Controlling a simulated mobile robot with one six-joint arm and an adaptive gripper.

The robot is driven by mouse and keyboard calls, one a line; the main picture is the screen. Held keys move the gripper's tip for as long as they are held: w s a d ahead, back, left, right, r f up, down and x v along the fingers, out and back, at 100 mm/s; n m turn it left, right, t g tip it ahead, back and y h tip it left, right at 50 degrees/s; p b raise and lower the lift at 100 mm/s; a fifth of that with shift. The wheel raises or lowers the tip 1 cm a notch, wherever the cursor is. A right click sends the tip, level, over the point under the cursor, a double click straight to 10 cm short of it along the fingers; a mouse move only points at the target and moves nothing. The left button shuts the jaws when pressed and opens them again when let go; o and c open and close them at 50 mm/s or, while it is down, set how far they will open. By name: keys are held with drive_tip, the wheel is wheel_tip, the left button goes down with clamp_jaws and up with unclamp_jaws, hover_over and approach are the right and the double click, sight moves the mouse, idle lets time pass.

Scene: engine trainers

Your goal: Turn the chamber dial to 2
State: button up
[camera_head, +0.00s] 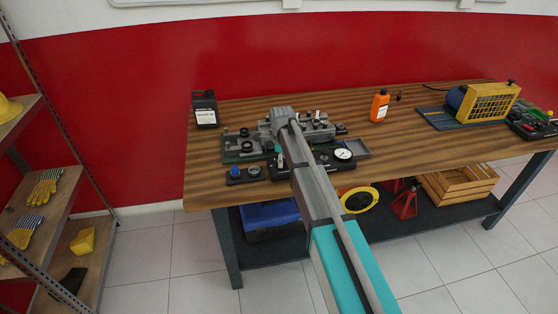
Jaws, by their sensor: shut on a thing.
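The engine trainer (243,156) stands on the wooden bench, a low dark unit with black knobs and grey metal parts. A round white gauge (343,154) is at its right front. My arm reaches over the bench from the lower right, and its grey end is over the middle of the trainer. My gripper (279,152) is down at the trainer, shut on a small part there. My arm covers much of it. The chamber dial cannot be told apart from the other knobs, and its setting is too small to read.
A small panel with a blue knob (234,172) lies at the left front. A shelf rack (62,200) stands left; a red wall is behind.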

drive_tip(key=shift+s+d+m, duration=0.15)
drive_tip(key=shift+s+m, duration=0.1)
drive_tip(key=shift+m, duration=0.55)
drive_tip(key=o, duration=1.2)
drive_tip(key=shift+c, duration=0.2)
drive_tip(key=shift+w, duration=0.1)
drive_tip(key=shift+w+r, duration=0.1)
drive_tip(key=shift+r, duration=0.05)
